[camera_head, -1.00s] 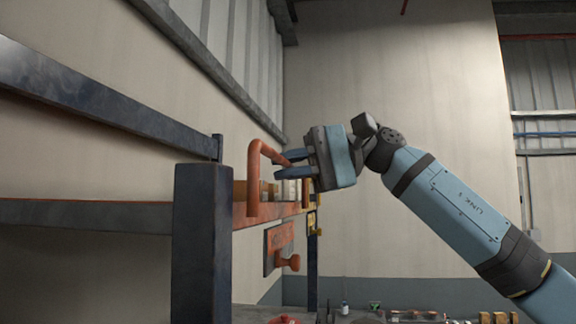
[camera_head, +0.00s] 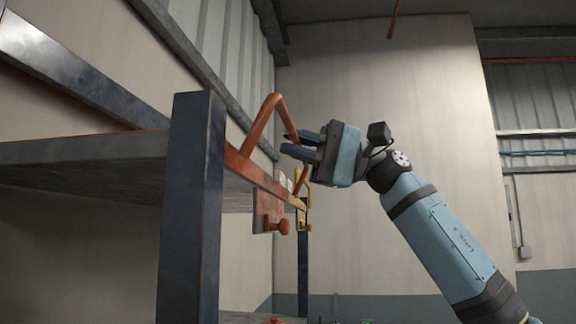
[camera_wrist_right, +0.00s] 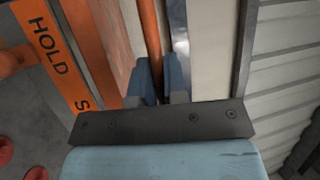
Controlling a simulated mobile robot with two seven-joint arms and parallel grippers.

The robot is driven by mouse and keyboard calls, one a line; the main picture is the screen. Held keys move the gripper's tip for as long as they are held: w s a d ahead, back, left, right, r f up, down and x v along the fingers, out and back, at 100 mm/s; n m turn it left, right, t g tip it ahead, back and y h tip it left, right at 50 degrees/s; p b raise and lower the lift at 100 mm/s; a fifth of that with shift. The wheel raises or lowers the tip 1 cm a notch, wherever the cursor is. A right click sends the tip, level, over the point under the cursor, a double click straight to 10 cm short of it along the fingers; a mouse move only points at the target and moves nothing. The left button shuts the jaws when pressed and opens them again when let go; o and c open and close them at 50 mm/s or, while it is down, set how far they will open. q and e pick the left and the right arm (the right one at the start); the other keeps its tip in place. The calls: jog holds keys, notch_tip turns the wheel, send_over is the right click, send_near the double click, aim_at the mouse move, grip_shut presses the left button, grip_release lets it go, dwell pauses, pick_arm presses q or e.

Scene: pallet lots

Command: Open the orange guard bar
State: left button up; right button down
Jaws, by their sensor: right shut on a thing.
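The orange guard bar (camera_head: 261,121) is a bent tube at the front of the rack, rising from the orange shelf beam to a peak and coming down on the far side. My right gripper (camera_head: 293,143) is shut on its far stretch, reaching in from the right. In the right wrist view the bar (camera_wrist_right: 150,35) runs up between the two blue fingers of the gripper (camera_wrist_right: 156,77). The fingers hide part of the bar. My left gripper is not in view.
A dark blue rack post (camera_head: 190,220) stands close on the left, beside a grey shelf (camera_head: 85,165). An orange plate (camera_head: 265,208) with a knob (camera_head: 284,226) hangs below the beam. A sign reading HOLD (camera_wrist_right: 50,45) shows in the wrist view. Right of the rack is open.

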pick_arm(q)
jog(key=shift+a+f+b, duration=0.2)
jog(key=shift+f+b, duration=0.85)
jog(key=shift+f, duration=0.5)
pick_arm(e)
jog(key=shift+s+d+f+n+g+y, duration=0.1)
jog(key=shift+d+f+n+g+y, duration=0.25)
jog(key=shift+d+n+y, duration=0.35)
jog(key=shift+a+r, duration=0.1)
jog(key=shift+a, duration=0.1)
